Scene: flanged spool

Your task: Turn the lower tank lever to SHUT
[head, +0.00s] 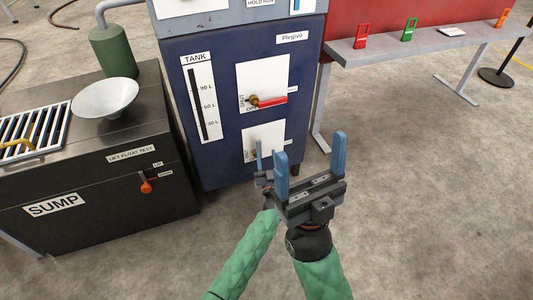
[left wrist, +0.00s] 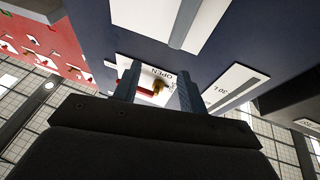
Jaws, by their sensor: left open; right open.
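The lower lever's white plate (head: 265,131) is on the front of the blue tank cabinet. A bit of brass valve shows there, but my grippers hide most of the lever and its position cannot be told. My left gripper (head: 266,160) is open in front of this plate, partly hidden by my right gripper (head: 311,162), which is open and empty, nearer the camera. In the left wrist view, the open left fingers (left wrist: 158,92) frame the more distant upper plate with its OPEN label. A white plate (left wrist: 222,12) crossed by a grey bar fills the top there.
The upper red lever (head: 272,101) points right from its brass valve. The tank gauge (head: 203,103) is at left. The black sump (head: 100,172) stands left of the cabinet, with a funnel (head: 105,98) on top. A grey bench (head: 390,49) is at right.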

